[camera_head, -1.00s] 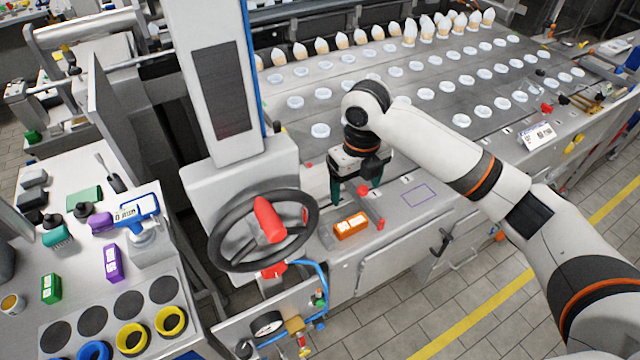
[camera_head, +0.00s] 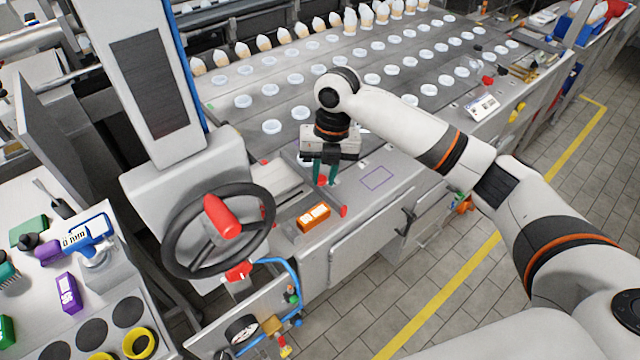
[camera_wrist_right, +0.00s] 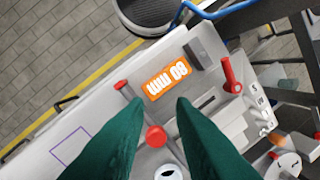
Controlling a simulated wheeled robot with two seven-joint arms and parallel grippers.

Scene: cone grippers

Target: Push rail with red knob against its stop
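The rail is a narrow grey bar with a round red knob (camera_wrist_right: 156,136) at one end and a smaller red end piece (camera_wrist_right: 120,84) at the other. The knob also shows in the head view (camera_head: 322,180). The block also shows in the wrist view (camera_wrist_right: 166,80). My right gripper (camera_head: 326,176) points down at the knob, its green fingers apart with the knob between them in the wrist view. I cannot tell whether they touch it. My left gripper is out of view.
A black handwheel with a red handle (camera_head: 221,216) stands left of the deck. A grey bar (camera_wrist_right: 197,55) and a red lever (camera_wrist_right: 231,75) lie beyond the block. Rows of white cups (camera_head: 301,112) fill the conveyor behind. A marked rectangle (camera_head: 377,178) on the deck is bare.

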